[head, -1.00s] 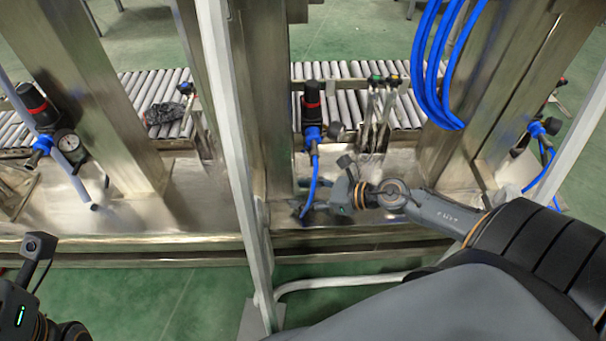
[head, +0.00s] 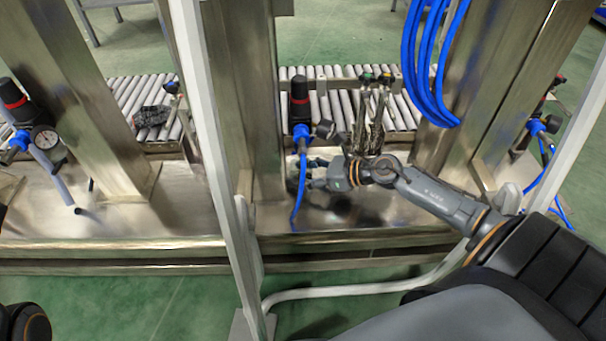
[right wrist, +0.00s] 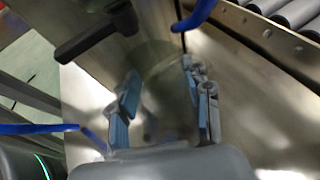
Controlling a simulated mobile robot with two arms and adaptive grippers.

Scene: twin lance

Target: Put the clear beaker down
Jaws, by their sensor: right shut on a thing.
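My right gripper (head: 308,178) reaches in from the right over the steel ledge (head: 340,218), close to the steel post and the blue hose. In the right wrist view its two blue-padded fingers (right wrist: 163,104) stand on either side of the clear beaker (right wrist: 165,85), shut on it. The beaker is see-through and its outline is faint against the steel. In the head view I cannot make it out clearly, nor tell whether it touches the ledge. My left gripper is out of view; only a dark piece of my left arm shows at the bottom left.
A blue hose (head: 300,190) hangs beside the gripper from a black-topped regulator (head: 299,95). A wide steel post (head: 240,90) stands just left. A roller conveyor (head: 338,108) runs behind. The ledge in front of the gripper is bare.

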